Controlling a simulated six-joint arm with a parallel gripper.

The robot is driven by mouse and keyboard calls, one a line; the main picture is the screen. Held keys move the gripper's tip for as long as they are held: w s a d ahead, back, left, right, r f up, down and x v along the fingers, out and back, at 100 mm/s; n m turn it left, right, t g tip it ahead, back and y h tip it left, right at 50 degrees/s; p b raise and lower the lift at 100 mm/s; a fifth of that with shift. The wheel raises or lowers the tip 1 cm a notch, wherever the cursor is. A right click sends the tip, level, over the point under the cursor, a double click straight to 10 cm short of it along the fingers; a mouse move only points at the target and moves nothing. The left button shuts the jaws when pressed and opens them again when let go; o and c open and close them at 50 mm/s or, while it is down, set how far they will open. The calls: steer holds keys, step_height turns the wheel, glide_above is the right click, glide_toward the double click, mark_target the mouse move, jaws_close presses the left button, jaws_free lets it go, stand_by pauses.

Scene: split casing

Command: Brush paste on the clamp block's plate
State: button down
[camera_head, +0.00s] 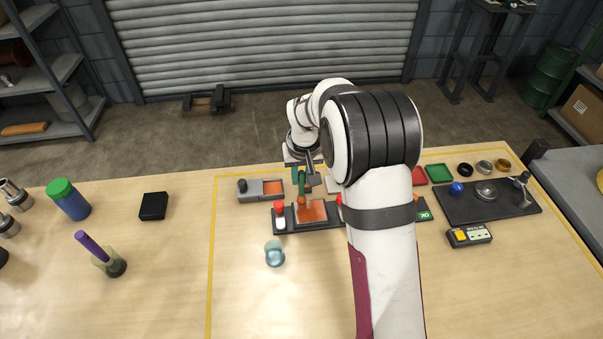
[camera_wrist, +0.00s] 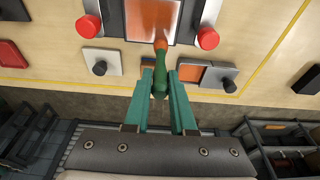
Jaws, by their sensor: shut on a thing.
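My gripper (camera_wrist: 160,74) has teal fingers shut on the brush (camera_wrist: 159,82), which has a green handle and an orange tip. In the head view the brush (camera_head: 302,187) points down over the clamp block. The clamp block (camera_head: 290,221) is dark with red knobs at its sides, and its copper-orange plate (camera_head: 314,212) lies between them. In the wrist view the brush tip overlaps the near edge of the plate (camera_wrist: 150,18); I cannot tell whether it touches. No separate paste layer can be made out on the plate. My arm hides the block's right part.
A grey block with a black knob and orange pad (camera_head: 272,187) stands behind left. A small teal glass-like object (camera_head: 274,254) stands in front. Right are a red tray (camera_head: 418,176), green tray (camera_head: 439,173), dark mat (camera_head: 455,209) and button box (camera_head: 469,236).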

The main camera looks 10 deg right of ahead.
steer(key=shift+f, duration=0.2)
steer(key=shift+s+r, duration=0.1)
steer(key=shift+s, duration=1.8)
steer(key=shift+w, duration=1.8)
steer(key=shift+s, duration=1.8)
steer(key=shift+w+f, duration=0.2)
steer(key=shift+w, duration=1.7)
steer(key=shift+w+v, duration=0.2)
steer(key=shift+v, duration=0.8)
steer(key=shift+w+v, duration=0.2)
steer(key=shift+v, duration=0.8)
steer(key=shift+w+v, duration=0.2)
steer(key=shift+v, duration=0.8)
steer(key=shift+r, duration=0.1)
